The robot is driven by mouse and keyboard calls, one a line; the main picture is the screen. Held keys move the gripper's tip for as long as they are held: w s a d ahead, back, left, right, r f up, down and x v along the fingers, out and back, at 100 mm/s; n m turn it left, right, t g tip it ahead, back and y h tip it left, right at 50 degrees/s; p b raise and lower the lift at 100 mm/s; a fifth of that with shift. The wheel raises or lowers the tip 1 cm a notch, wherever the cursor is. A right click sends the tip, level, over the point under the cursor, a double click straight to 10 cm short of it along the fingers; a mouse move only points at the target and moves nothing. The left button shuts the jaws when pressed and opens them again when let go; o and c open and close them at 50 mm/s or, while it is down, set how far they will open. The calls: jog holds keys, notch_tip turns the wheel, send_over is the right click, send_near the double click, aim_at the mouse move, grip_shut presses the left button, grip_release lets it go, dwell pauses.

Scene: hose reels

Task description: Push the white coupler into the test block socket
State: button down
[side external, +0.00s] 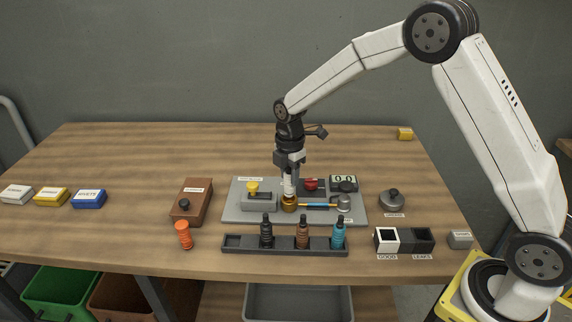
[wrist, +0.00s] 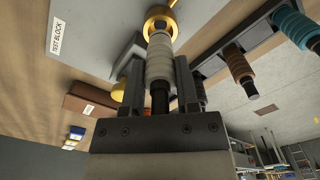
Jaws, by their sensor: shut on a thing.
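The white coupler (wrist: 159,55) is held upright between the fingers of my gripper (wrist: 158,82), which is shut on it. In the side view the coupler (side external: 289,185) is directly above the brass socket (side external: 289,203) of the test block (side external: 232,213). In the wrist view its far end meets the brass ring of the socket (wrist: 160,14) and looks lined up with it. I cannot tell how deep the end sits inside the ring. My gripper (side external: 289,174) hides the coupler's upper part in the side view.
A dark rack (side external: 285,246) in front holds black, brown and teal couplers; its left slot is empty. An orange coupler (side external: 183,235) stands left of it. On the block are a yellow knob (side external: 252,187), a red knob (side external: 311,184) and a counter (side external: 343,181). Bins (side external: 387,240) stand right.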

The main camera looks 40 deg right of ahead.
jog(key=shift+f, duration=1.5)
jog(key=shift+f, duration=0.1)
jog(key=shift+c, duration=1.8)
grip_release()
notch_tip(320, 180, up, 12)
jog(key=shift+r, duration=0.15)
jog(key=shift+s, duration=0.1)
